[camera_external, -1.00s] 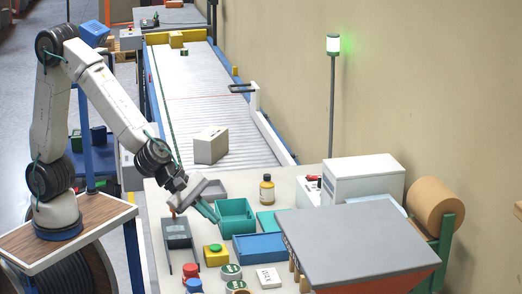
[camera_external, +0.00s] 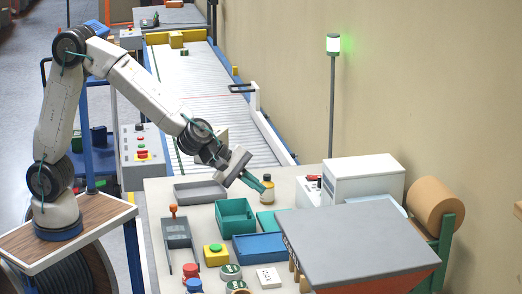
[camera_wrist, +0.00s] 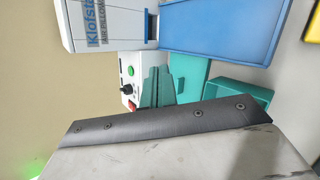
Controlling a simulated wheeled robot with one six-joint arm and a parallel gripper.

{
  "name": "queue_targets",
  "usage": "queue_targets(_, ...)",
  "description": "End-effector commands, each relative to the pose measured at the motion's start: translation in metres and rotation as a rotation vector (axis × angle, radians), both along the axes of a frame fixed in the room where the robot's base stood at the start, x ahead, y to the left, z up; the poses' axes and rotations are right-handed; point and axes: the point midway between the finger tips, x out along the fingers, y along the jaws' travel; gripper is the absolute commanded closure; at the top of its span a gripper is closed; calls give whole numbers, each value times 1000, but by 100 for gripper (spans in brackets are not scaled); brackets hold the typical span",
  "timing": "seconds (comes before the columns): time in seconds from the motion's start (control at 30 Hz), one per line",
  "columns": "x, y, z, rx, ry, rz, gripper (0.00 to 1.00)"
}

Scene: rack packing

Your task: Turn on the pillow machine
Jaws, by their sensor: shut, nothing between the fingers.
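The pillow machine (camera_external: 362,180) is a white box at the back right of the table. In the wrist view its labelled white housing (camera_wrist: 100,22) shows at the upper left. In the wrist view the fingertips (camera_wrist: 157,70) appear beside the panel.
Teal bin (camera_external: 235,230) and blue bin (camera_external: 262,248) stand in front. A grey-topped stand (camera_external: 350,245) and a brown paper roll (camera_external: 437,203) are at right. A yellow box with a green button (camera_external: 215,255) sits at front.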

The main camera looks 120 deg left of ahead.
Motion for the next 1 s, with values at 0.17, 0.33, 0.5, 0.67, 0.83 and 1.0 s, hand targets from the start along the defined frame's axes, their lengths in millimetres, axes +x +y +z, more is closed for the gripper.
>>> queue_targets(0.17, 18, 70, 30, 270, 103, -257, 100)
queue_targets(0.33, 17, 127, 50, 542, 285, -522, 100)
queue_targets(0.5, 2, 177, 65, 790, 531, -785, 100)
queue_targets(0.67, -10, 201, 80, 958, 747, -998, 100)
queue_targets(0.83, -22, 209, 85, 1043, 901, -1152, 100)
queue_targets(1.0, -26, 208, 82, 1053, 928, -1201, 100)
